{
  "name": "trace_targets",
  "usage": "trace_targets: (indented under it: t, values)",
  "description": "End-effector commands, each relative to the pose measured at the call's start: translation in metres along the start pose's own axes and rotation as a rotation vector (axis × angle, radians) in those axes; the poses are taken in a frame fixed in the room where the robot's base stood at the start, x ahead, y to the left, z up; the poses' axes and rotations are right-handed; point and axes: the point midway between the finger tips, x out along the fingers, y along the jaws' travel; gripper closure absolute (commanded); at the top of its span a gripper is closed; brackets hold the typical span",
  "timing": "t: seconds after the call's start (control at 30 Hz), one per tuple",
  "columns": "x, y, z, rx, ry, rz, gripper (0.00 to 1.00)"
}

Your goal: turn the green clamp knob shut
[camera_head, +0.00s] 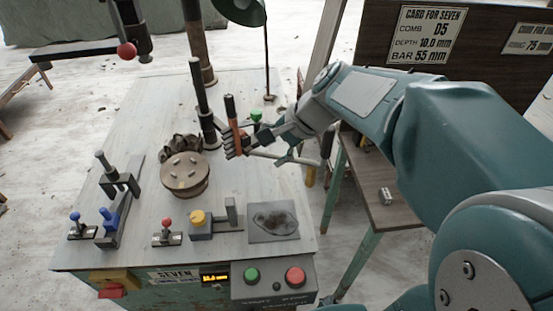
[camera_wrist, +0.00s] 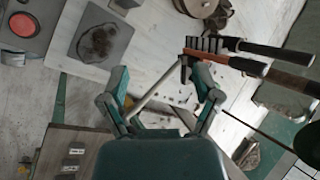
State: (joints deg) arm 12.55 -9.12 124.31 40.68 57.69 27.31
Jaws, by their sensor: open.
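The green clamp knob (camera_head: 256,115) shows in the head view at the back right of the table, behind and just left of my gripper. Its lower part is partly hidden by the tools and my gripper, and I cannot make it out in the wrist view. My gripper (camera_head: 279,142) is over the table's right edge, apart from the knob. In the wrist view my gripper (camera_wrist: 160,82) has its teal fingers spread wide. A grey rod (camera_wrist: 155,93) shows between them; I cannot tell whether it touches either finger.
A green button (camera_head: 251,274) is on the front panel.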

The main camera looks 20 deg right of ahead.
Motion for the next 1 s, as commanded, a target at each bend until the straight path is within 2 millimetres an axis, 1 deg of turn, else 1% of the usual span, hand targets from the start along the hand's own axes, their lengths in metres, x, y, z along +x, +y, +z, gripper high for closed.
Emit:
trace_targets:
  t: [0.03, 0.1, 0.3, 0.43, 0.8, 0.87, 1.0]
  values:
    - [-0.003, 0.004, 0.007, -0.052, 0.017, 0.013, 0.19]
    - [-0.007, 0.011, 0.013, -0.118, 0.039, 0.034, 0.19]
    - [-0.014, 0.027, 0.025, -0.265, 0.086, 0.082, 0.19]
    - [-0.017, 0.032, 0.027, -0.306, 0.100, 0.097, 0.19]
    - [-0.018, 0.034, 0.029, -0.327, 0.107, 0.102, 0.19]
    - [-0.020, 0.037, 0.032, -0.362, 0.119, 0.112, 0.19]
    - [-0.029, 0.055, 0.043, -0.528, 0.174, 0.165, 0.19]
